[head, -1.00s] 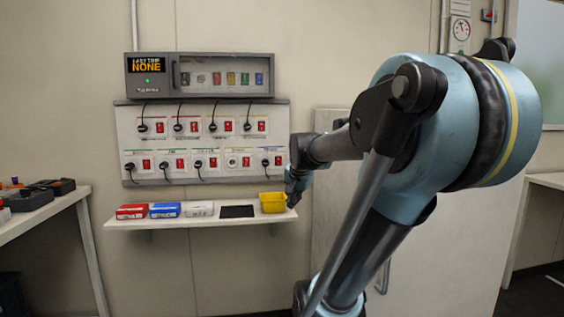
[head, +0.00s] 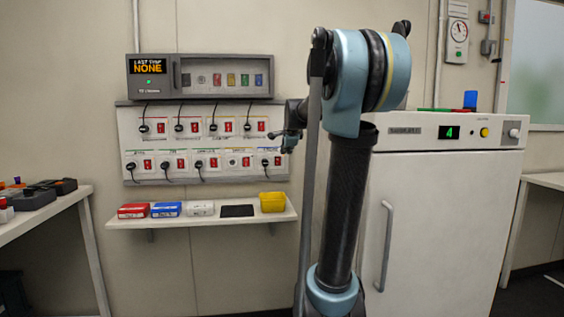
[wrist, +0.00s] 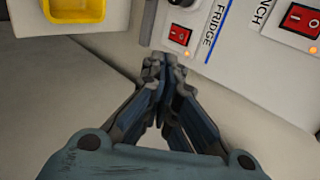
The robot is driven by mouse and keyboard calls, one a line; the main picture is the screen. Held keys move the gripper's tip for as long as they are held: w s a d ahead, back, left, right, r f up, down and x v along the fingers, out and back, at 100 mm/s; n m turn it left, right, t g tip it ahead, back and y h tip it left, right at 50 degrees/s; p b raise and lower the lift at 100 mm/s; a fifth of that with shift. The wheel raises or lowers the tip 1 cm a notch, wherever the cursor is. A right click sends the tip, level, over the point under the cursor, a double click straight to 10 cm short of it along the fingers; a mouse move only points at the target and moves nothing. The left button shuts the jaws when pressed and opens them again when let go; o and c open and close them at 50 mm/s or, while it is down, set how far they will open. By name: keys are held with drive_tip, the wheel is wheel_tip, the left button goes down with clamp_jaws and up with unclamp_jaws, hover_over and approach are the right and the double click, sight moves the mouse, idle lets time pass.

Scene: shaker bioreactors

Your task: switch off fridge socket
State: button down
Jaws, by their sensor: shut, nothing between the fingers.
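The fridge socket is in the bottom row of the wall panel at the right end, with a red switch (head: 278,161) and a blue-striped label. In the wrist view its red rocker switch (wrist: 180,36) sits beside the word FRIDGE, with a small orange light lit near it. A dark plug (wrist: 184,3) is partly seen at the top edge. My gripper (wrist: 164,68) is shut and empty. Its tips are just below the switch in the wrist view; I cannot tell whether they touch the panel. In the head view my gripper (head: 287,143) is in front of the panel's right edge.
A neighbouring red switch (wrist: 303,20) has a lit orange light and a label ending NCH. A shelf (head: 190,221) below holds red, blue, white and yellow boxes (head: 272,202). The white fridge (head: 440,220) stands right of my arm.

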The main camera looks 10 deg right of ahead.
idle(0.3)
approach(282, 162)
wheel_tip(282, 162, down, 4)
drive_tip(key=w, duration=0.2)
drive_tip(key=shift+w+a+r, duration=0.1)
drive_tip(key=shift+w+r, duration=0.1)
drive_tip(key=shift+w, duration=0.2)
drive_tip(key=shift+w+a+r, duration=0.1)
drive_tip(key=shift+w+r, duration=0.05)
drive_tip(key=shift+w, duration=0.3)
drive_tip(key=shift+d, duration=0.1)
